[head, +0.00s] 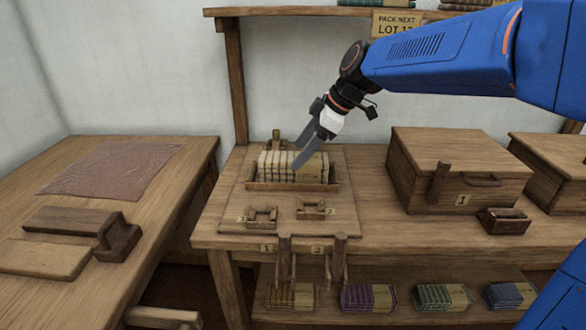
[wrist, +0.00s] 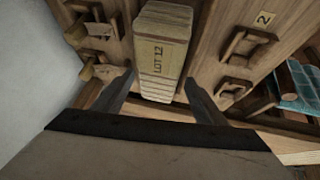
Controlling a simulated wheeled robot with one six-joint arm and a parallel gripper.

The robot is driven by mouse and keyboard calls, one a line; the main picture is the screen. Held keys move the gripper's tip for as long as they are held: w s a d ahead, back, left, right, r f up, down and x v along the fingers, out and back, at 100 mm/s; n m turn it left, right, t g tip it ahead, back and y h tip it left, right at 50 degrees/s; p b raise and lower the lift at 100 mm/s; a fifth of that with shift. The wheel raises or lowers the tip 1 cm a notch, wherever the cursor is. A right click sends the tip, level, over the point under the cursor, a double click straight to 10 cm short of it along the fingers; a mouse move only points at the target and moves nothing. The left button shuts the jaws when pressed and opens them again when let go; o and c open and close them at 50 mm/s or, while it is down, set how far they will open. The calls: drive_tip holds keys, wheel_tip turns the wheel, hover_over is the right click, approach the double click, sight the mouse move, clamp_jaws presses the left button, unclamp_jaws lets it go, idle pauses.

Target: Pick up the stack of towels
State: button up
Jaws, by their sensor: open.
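The stack of towels (head: 282,166) is a row of beige folded bundles in a shallow wooden tray (head: 292,186) on the wooden workbench. In the wrist view the fingers of my gripper (wrist: 160,78) stand either side of the stack's near end. Whether they touch it I cannot tell.
Wooden latches, such as latch 2 (head: 311,208), sit in front of the tray. A lidded wooden chest (head: 460,165) stands to the right. Coloured cloth stacks, such as the purple one (head: 370,297), lie on the lower shelf. A left table (head: 190,165) holds a brown cloth and boards.

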sight(293, 157)
drive_tip(key=x, duration=0.5)
drive_tip(key=shift+c, duration=0.2)
drive_tip(key=c, duration=0.7)
drive_tip(key=shift+r, duration=0.1)
